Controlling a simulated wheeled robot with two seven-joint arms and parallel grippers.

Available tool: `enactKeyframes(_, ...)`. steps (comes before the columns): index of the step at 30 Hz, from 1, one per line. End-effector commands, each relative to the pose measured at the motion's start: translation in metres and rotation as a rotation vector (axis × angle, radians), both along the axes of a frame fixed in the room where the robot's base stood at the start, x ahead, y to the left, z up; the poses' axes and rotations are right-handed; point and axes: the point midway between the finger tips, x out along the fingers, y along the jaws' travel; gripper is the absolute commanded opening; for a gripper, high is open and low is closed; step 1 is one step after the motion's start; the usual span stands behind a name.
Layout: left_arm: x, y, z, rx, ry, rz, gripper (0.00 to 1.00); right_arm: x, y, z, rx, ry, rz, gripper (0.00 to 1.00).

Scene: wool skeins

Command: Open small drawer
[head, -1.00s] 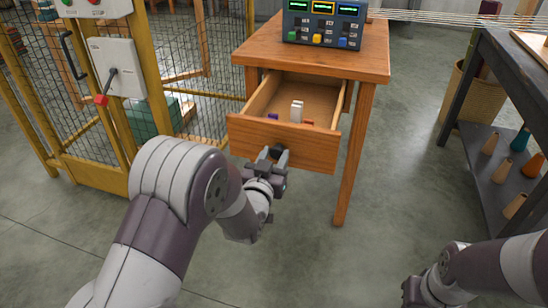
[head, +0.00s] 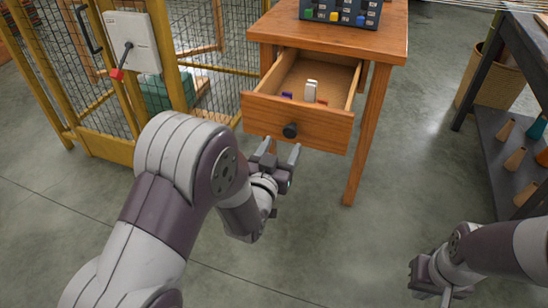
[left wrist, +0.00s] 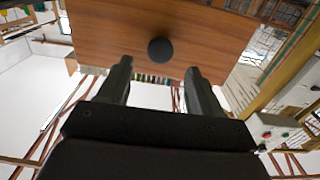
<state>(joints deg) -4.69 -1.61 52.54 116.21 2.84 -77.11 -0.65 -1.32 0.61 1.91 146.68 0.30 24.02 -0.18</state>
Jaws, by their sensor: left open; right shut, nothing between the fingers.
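The small wooden drawer (head: 320,129) stands pulled out of the wooden table (head: 385,32) in the head view. Its front has a round black knob (head: 290,130). Inside it lie a white item (head: 311,88) and small purple and red pieces. My left gripper (head: 281,152) is open just below and in front of the knob, apart from it. In the left wrist view the knob (left wrist: 160,50) shows beyond the two spread fingers (left wrist: 158,75), with nothing between them. My right gripper (head: 432,290) is low at the lower right, shut and empty, away from the drawer.
A control box (head: 340,12) with coloured buttons sits on the table. A yellow-framed mesh cage (head: 110,150) stands to the left. A dark shelf (head: 500,150) with several cones stands to the right. The grey floor between table and shelf is clear.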

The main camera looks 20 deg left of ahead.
Motion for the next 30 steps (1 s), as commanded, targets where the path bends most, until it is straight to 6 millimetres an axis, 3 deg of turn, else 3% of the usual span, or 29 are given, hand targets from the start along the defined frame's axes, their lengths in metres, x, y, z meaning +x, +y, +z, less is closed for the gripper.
enactKeyframes(6, -0.055, 0.001, 0.003, 0.0, 0.003, -0.002, 0.65, 0.0, 0.0, 0.017, 0.0, 0.0, 0.0, 0.0)
enactKeyframes(10, -0.072, 0.002, 0.001, 0.0, 0.0, -0.002, 0.65, 0.0, 0.0, 0.019, 0.0, 0.0, 0.0, 0.0)
enactKeyframes(26, -0.077, 0.002, 0.0, 0.0, 0.0, -0.001, 0.65, 0.0, 0.0, 0.019, 0.0, 0.0, 0.0, 0.0)
enactKeyframes(28, -0.077, 0.002, -0.006, 0.001, 0.028, -0.001, 0.65, 0.0, 0.0, 0.019, 0.0, 0.0, 0.0, 0.0)
enactKeyframes(30, -0.08, 0.002, -0.029, 0.005, 0.14, -0.003, 0.65, 0.0, 0.0, 0.019, 0.0, 0.0, 0.0, 0.0)
